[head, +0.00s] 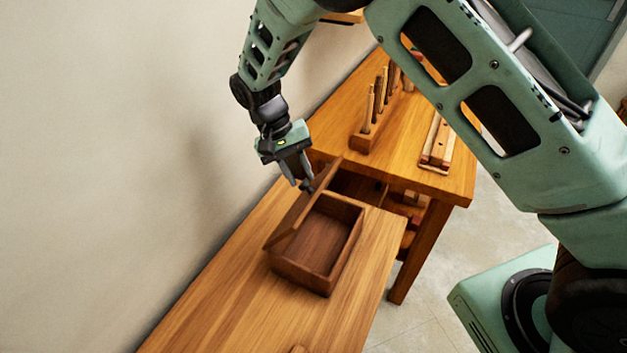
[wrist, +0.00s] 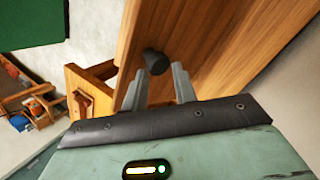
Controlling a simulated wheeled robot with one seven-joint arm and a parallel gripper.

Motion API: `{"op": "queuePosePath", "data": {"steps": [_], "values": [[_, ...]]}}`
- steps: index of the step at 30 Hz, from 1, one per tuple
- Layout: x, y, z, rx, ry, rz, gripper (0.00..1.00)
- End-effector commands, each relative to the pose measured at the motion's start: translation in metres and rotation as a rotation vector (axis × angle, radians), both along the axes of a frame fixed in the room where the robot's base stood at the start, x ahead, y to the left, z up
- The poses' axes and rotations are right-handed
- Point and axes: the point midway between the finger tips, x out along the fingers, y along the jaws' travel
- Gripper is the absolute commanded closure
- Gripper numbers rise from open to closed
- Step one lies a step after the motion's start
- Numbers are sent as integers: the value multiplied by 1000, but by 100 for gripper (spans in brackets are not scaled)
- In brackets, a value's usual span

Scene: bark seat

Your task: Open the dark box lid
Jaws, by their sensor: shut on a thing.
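The dark wooden box (head: 302,277) sits on the wooden bench, its inside showing empty. Its lid (head: 292,218) is raised and tilted up along the left side of the box, toward the wall. My gripper (head: 306,184) is at the far upper end of the lid, with its fingers on a small dark knob. In the wrist view the dark round knob (wrist: 156,62) sits between the tips of my gripper (wrist: 158,75), against brown wood. The fingers hide part of the knob in the head view.
A pale wall (head: 120,130) runs close along the left of the bench (head: 215,300). A higher wooden table (head: 445,182) stands behind the box, bearing a rack of upright tools (head: 366,138) and a slotted wooden block (head: 437,143). The near bench is mostly clear.

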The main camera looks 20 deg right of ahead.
Motion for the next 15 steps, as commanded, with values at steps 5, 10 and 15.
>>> {"op": "queuePosePath", "data": {"steps": [5, 10, 15], "values": [[14, 32, -14, 26, -6, 11, 100], [25, 44, -18, 22, 1, 9, 100], [33, 53, -21, 20, 7, 9, 100]]}}
